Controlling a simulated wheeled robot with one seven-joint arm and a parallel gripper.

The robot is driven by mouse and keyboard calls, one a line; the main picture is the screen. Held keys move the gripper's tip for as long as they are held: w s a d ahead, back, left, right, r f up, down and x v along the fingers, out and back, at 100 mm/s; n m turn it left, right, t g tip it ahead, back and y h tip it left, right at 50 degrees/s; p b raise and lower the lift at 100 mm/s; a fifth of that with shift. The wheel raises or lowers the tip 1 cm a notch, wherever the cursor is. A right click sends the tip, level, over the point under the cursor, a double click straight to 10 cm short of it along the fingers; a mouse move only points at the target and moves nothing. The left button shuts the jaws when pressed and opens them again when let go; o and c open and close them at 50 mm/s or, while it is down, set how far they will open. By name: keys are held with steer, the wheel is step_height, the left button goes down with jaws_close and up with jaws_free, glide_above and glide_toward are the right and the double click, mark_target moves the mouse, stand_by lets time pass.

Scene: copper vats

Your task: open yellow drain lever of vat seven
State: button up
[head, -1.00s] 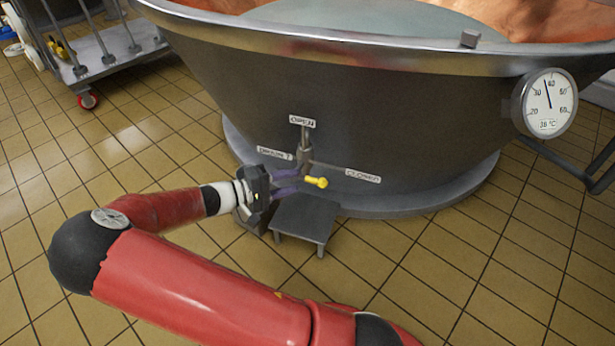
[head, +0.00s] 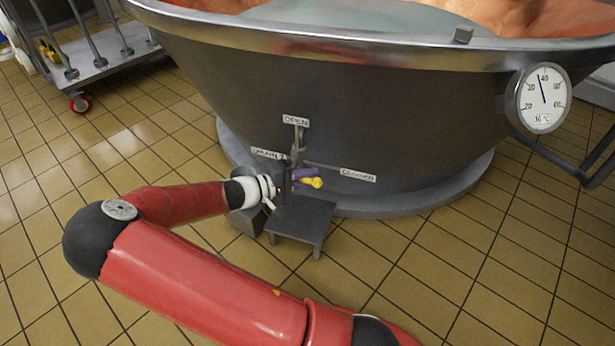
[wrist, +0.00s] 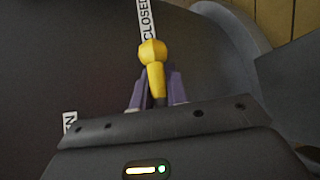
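The yellow drain lever (head: 312,183) sticks out low on the wall of the copper vat (head: 390,110), below and right of its grey valve (head: 298,150). In the wrist view the yellow lever (wrist: 154,70) points towards the CLOSED label (wrist: 147,18). My gripper (head: 304,177) is at the lever from the left. In the wrist view its purple fingers (wrist: 157,90) stand on either side of the lever's yellow shaft, with the knob beyond their tips. Whether they press on it I cannot tell. The gripper body hides part of the lever.
The OPEN label (head: 296,119) is above the valve, the DRAIN label (head: 268,153) left, the CLOSED label (head: 358,174) right. A small grey step (head: 300,222) stands just below my gripper. A dial gauge (head: 541,97) juts from the vat at right.

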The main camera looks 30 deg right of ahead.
jaws_close()
steer(key=shift+r, duration=0.15)
steer(key=shift+w+a+r+n+t+h+p, duration=0.9)
steer(key=shift+n+t+p, duration=1.2)
steer(key=shift+n, duration=1.75)
steer(key=shift+w+a+r+n+t+h+p, duration=0.15)
steer(key=shift+r+n+t+h+p, duration=0.4)
steer(key=shift+n+t+h+p, duration=1.85)
steer(key=shift+w+a+r+n+t+h+p, duration=0.1)
steer(key=shift+w+a+r+n+t+p, duration=0.55)
steer(key=shift+n+t, duration=3.5)
steer(key=n+g, duration=0.2)
steer(key=shift+s+d+r+n, duration=0.1)
steer(key=shift+d+n, duration=0.1)
steer(key=shift+n, duration=0.2)
steer(key=o, duration=0.6)
jaws_free()
